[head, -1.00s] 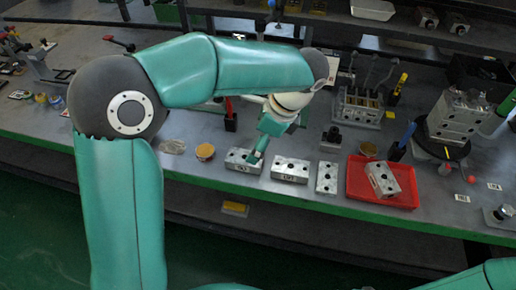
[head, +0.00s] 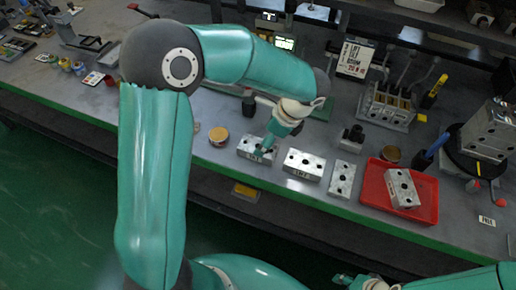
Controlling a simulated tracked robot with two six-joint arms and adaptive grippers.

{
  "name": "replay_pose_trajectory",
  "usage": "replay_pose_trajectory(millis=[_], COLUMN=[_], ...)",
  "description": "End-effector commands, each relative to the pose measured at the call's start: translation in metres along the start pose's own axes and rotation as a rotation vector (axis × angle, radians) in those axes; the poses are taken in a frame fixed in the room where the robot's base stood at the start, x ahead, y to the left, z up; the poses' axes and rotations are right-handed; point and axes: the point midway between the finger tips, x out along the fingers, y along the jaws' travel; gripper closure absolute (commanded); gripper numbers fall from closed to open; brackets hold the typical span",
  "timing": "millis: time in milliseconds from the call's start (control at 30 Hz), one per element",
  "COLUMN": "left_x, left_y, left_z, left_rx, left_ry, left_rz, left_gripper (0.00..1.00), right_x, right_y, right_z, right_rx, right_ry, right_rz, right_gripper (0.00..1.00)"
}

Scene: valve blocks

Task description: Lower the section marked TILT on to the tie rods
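Three metal valve blocks stand in a row near the front edge of the bench: a left block (head: 249,146), a middle block (head: 304,165) and a narrower right block (head: 342,179). The left and middle blocks carry small front labels, too small to read surely, so I cannot tell which is TILT. My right gripper (head: 344,280) is low at the bottom edge, away from the blocks. A block stack (head: 492,130) stands on a dark round stand; no tie rods are clearly visible.
A red tray (head: 424,205) holds another metal block (head: 402,188). Behind are a lever valve assembly (head: 386,106), a sign (head: 355,57) and a small dark fitting (head: 351,137). A round tin (head: 218,136) sits left of the row. The green front edge (head: 300,195) lies close.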

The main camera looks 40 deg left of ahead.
Motion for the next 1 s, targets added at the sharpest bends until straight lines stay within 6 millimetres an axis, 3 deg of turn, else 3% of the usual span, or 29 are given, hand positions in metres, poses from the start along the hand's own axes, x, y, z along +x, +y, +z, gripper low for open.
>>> replay_pose_trajectory(millis=[233,500,800,1000], left_x=[0.016,0.052,0.058,0.058], left_y=[0.001,0.003,0.003,0.003], left_z=[0.000,0.001,0.000,0.000], left_rx=[0.001,0.002,0.002,0.002], left_ry=[-0.001,0.000,0.001,0.001], left_rz=[0.003,0.003,-0.001,-0.001], left_gripper=[0.10,0.10,0.10,0.42], right_x=[-0.001,-0.004,-0.004,-0.004], right_y=[-0.001,-0.001,-0.001,-0.001], right_z=[0.000,0.000,0.000,0.000], right_rx=[0.000,0.000,0.000,0.000], right_ry=[0.000,0.000,0.000,0.000], right_rz=[0.000,0.000,0.000,0.000], right_gripper=[0.60,0.60,0.60,0.60])
